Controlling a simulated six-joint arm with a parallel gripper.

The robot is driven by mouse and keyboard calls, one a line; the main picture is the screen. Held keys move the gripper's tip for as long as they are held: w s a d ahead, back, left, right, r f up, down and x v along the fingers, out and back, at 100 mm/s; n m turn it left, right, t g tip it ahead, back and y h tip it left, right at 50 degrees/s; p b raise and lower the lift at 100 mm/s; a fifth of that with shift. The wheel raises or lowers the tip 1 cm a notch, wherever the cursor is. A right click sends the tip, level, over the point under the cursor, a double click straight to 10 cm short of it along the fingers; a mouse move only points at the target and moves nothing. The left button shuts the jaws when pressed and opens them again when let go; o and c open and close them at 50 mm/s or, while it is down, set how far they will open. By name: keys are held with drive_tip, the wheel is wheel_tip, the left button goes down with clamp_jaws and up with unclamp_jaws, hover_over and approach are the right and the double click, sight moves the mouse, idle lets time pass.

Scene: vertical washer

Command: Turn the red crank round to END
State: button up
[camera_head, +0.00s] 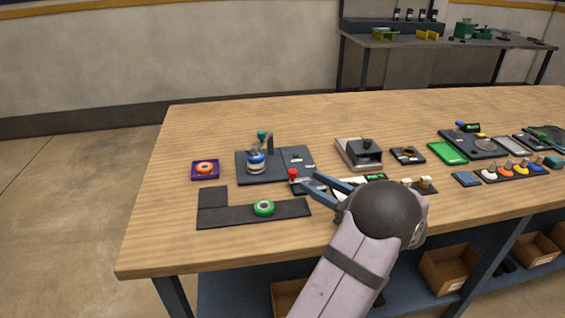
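The red knob of the crank (292,174) stands upright near the front right of a dark grey plate, in the middle of the workbench. The crank's arm and base are too small to make out, and no END mark is readable. My gripper (308,179) comes in from the lower right, its two blue fingers pointing left toward the knob. The fingers are apart, with a gap between them. The fingertips are just right of the red knob; I cannot tell whether they touch it.
A dark grey plate (255,177) carries a blue-and-white round part (256,161). A green ring (264,207) sits on a black L-shaped base in front. An orange ring on a purple block (205,169) is at left. A grey-and-black device (360,152) stands behind my gripper. The bench's front left is clear.

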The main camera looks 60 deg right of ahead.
drive_tip(key=w, duration=0.4)
drive_tip(key=w+d, duration=0.1)
drive_tip(key=w, duration=0.3)
drive_tip(key=w+p, duration=0.1)
drive_tip(key=w, duration=0.3)
drive_tip(key=shift+d, duration=0.3)
drive_tip(key=shift+c, duration=0.4)
clamp_jaws()
